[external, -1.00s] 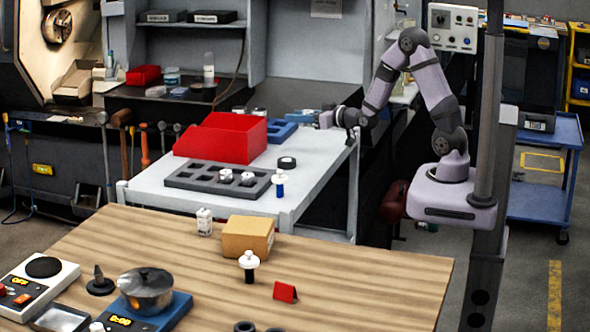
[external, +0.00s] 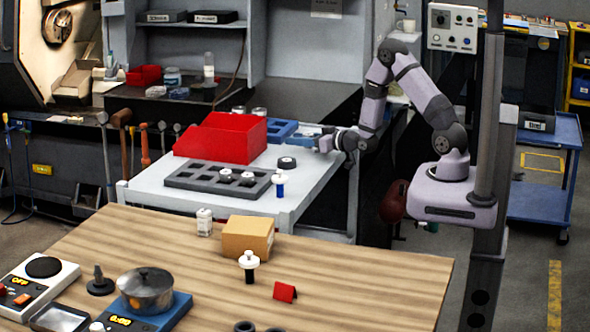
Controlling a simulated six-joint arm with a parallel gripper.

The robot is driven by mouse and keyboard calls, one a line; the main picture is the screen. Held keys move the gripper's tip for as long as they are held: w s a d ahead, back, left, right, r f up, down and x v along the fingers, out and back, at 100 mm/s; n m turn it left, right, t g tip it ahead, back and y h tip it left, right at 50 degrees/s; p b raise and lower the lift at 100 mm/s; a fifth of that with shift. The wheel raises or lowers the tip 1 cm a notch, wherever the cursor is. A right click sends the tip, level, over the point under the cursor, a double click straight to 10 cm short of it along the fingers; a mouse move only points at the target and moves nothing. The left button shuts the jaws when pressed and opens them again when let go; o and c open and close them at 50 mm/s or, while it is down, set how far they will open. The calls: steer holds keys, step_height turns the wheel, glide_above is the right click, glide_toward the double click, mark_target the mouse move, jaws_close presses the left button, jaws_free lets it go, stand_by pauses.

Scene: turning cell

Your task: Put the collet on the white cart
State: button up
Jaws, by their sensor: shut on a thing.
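The white cart (external: 300,192) stands behind the wooden table, its top holding several things. My gripper (external: 322,143) is over the back right part of the cart top, near the cart's right edge. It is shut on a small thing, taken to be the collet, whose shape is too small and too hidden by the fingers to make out. I cannot tell whether the held thing touches the cart top.
A red bin (external: 222,138), a grey slotted tray (external: 205,182), a blue tray (external: 280,130), a dark round piece (external: 287,163) and a blue-and-white bottle (external: 279,183) stand on the cart. Bare cart top lies in front of my gripper. The wooden table (external: 370,275) is nearer.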

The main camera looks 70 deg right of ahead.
steer(key=shift+f, duration=1.05)
steer(key=shift+f, duration=0.15)
steer(key=shift+f+b, duration=0.2)
steer(key=shift+b, duration=0.2)
